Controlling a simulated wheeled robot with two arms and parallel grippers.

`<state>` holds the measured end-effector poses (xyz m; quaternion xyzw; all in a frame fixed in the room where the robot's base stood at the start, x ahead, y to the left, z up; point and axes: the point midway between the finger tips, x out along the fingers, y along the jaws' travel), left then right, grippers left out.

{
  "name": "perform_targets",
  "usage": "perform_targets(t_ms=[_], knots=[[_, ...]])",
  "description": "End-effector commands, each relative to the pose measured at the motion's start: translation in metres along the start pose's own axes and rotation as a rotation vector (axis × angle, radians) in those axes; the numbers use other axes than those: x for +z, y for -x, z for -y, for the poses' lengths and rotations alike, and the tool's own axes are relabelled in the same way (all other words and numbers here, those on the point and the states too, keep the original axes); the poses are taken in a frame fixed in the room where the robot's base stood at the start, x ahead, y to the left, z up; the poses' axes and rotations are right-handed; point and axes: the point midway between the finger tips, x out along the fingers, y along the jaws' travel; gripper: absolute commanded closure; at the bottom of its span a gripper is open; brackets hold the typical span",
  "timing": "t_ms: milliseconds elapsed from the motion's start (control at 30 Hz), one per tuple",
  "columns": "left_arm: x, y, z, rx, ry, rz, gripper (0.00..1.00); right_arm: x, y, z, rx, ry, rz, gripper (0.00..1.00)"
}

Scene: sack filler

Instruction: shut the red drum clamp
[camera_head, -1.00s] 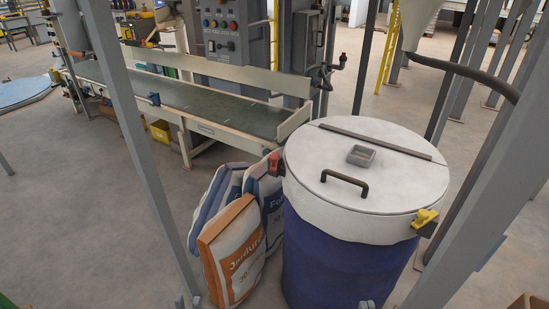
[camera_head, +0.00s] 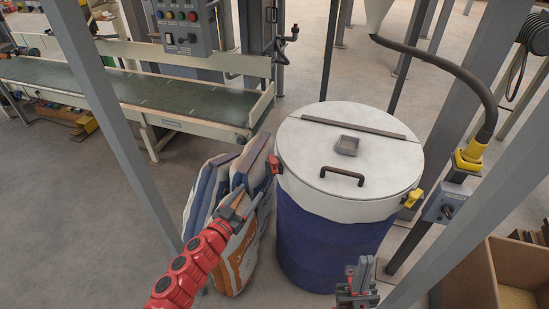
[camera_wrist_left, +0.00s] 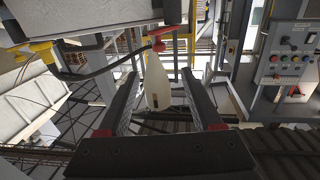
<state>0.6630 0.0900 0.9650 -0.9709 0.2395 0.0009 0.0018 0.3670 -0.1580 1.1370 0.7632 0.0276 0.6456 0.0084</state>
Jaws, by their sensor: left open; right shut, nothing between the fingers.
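The red drum clamp (camera_head: 273,165) sits on the left rim of the blue drum (camera_head: 325,245), which has a white lid (camera_head: 310,150). The clamp is small here, and I cannot tell how far its lever is closed. My left gripper (camera_head: 250,205) is open and empty, left of the drum and a little below the clamp, apart from it, in front of the sacks. Its open fingers also show in the left wrist view (camera_wrist_left: 163,80). My right gripper (camera_head: 360,272) is shut and empty at the bottom, in front of the drum. A yellow clamp (camera_head: 412,198) is on the right rim.
Several filled sacks (camera_head: 205,190) lean left of the drum. Grey posts (camera_head: 112,130) stand left and right. A conveyor (camera_head: 130,92) and a control panel (camera_head: 185,25) are behind. A hose with a yellow fitting (camera_head: 468,155) and a wooden bin (camera_head: 490,280) are at right.

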Motion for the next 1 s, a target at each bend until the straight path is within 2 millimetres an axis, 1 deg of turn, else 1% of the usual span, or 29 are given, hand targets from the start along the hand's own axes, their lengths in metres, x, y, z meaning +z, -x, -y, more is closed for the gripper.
perform_targets(t_ms=[33, 100, 267, 367, 433, 500, 800, 1000], knots=[[-0.004, -0.009, -0.002, 0.002, 0.002, -0.004, 0.33, -0.001, -0.004, 0.000, 0.000, 0.000, 0.000, 1.00], [-0.003, -0.021, -0.002, 0.002, 0.004, -0.003, 0.33, -0.001, -0.007, 0.000, 0.000, 0.000, 0.000, 1.00], [-0.004, -0.050, -0.004, 0.005, 0.006, -0.004, 0.33, -0.002, -0.013, -0.001, 0.000, 0.000, 0.000, 1.00], [-0.004, -0.066, 0.000, -0.001, 0.005, -0.004, 0.33, -0.003, -0.016, -0.001, 0.000, 0.000, 0.000, 1.00], [-0.004, -0.077, -0.004, 0.006, 0.005, -0.004, 0.33, -0.003, -0.018, -0.001, 0.000, 0.000, 0.000, 1.00], [-0.003, -0.088, -0.001, 0.001, 0.005, -0.006, 0.33, -0.003, -0.019, -0.001, 0.000, 0.000, 0.000, 1.00], [-0.003, -0.131, -0.002, 0.002, 0.006, -0.005, 0.33, -0.004, -0.021, -0.001, 0.000, 0.000, 0.000, 1.00], [0.000, -0.149, -0.001, 0.001, 0.005, -0.002, 0.33, -0.003, -0.018, -0.001, 0.000, 0.000, 0.000, 1.00]])
